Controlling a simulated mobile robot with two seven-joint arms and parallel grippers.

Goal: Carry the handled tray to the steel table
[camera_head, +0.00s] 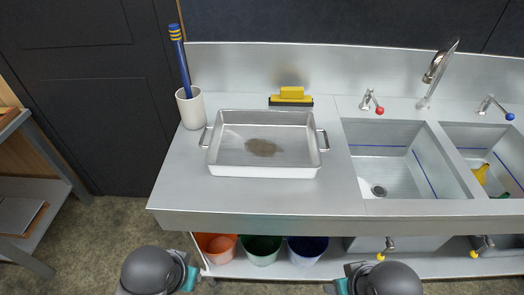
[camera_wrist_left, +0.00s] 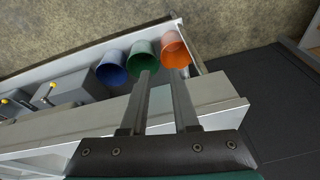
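The handled tray (camera_head: 220,166) is a shallow rectangular metal pan with a handle at each short end. It sits level on the steel sink counter (camera_head: 180,188), left of the basins, with a brown patch on its floor. My left gripper (camera_wrist_left: 162,75) is open and empty in the left wrist view, with a gap between its fingers. It is near the counter's front edge, apart from the tray. My right arm (camera_head: 378,280) shows at the bottom of the head view, in front of the counter. Its fingers are hidden.
Sink basins (camera_head: 395,165) lie right. Orange (camera_head: 216,247), green (camera_head: 262,250) and blue (camera_head: 307,250) buckets sit below. A grey-framed stand (camera_head: 45,225) is partly visible left.

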